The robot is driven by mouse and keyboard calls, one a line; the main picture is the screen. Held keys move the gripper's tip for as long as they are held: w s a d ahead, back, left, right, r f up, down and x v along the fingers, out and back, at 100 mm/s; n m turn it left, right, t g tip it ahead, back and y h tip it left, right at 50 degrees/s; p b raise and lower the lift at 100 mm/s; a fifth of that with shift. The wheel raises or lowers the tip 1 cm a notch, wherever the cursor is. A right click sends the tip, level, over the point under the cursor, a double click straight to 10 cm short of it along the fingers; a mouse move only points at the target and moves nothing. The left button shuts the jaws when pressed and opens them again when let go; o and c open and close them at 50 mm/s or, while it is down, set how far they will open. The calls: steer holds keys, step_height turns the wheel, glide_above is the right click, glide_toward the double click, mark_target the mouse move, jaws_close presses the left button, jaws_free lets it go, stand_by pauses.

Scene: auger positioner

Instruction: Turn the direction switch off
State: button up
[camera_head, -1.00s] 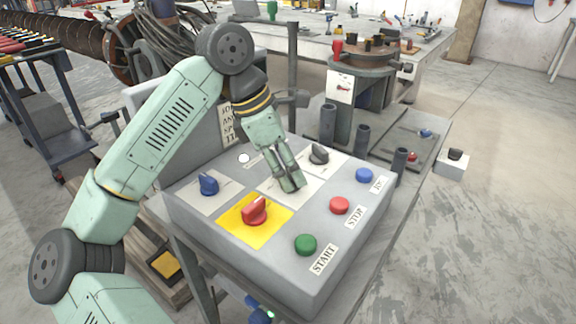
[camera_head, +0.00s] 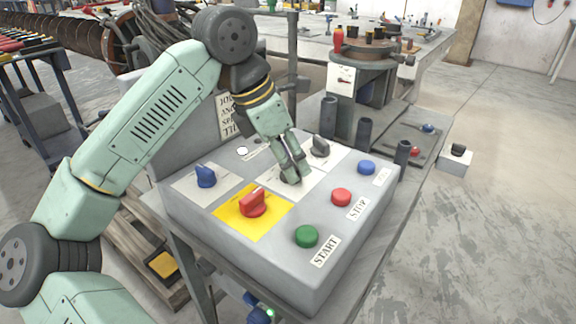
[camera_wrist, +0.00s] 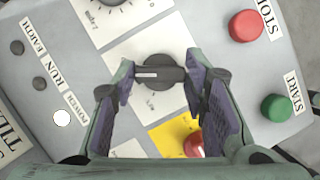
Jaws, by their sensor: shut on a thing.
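A dark rotary switch (camera_wrist: 158,86) with a white pointer line sits on a white plate in the wrist view. The line points left in that view. The plate's lettering is too small to read, so I cannot confirm it is the direction switch. My gripper (camera_wrist: 162,75) has one finger on each side of its handle and is shut on it. In the head view, my gripper (camera_head: 297,177) is down at the panel's middle and hides most of this switch.
The grey control panel (camera_head: 237,280) also carries a blue knob (camera_head: 205,176), a red knob on yellow (camera_head: 253,202), another dark knob (camera_head: 320,146), and green (camera_head: 306,236), red (camera_head: 342,197) and blue (camera_head: 367,167) buttons. Dark posts (camera_head: 364,133) stand behind it.

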steer(key=n+t+b, duration=0.1)
steer(key=n, duration=0.1)
steer(key=n+y+b, duration=0.1)
steer(key=n+b, duration=0.1)
steer(key=n, duration=0.1)
steer(key=shift+s+n+t+b, duration=0.1)
steer(key=shift+n+t+b, duration=0.2)
steer(key=shift+t, duration=0.1)
steer(key=shift+d, duration=0.1)
steer(key=o, duration=1.2)
steer(key=shift+c, duration=0.2)
steer(key=v, duration=1.2)
steer(key=shift+d, duration=0.2)
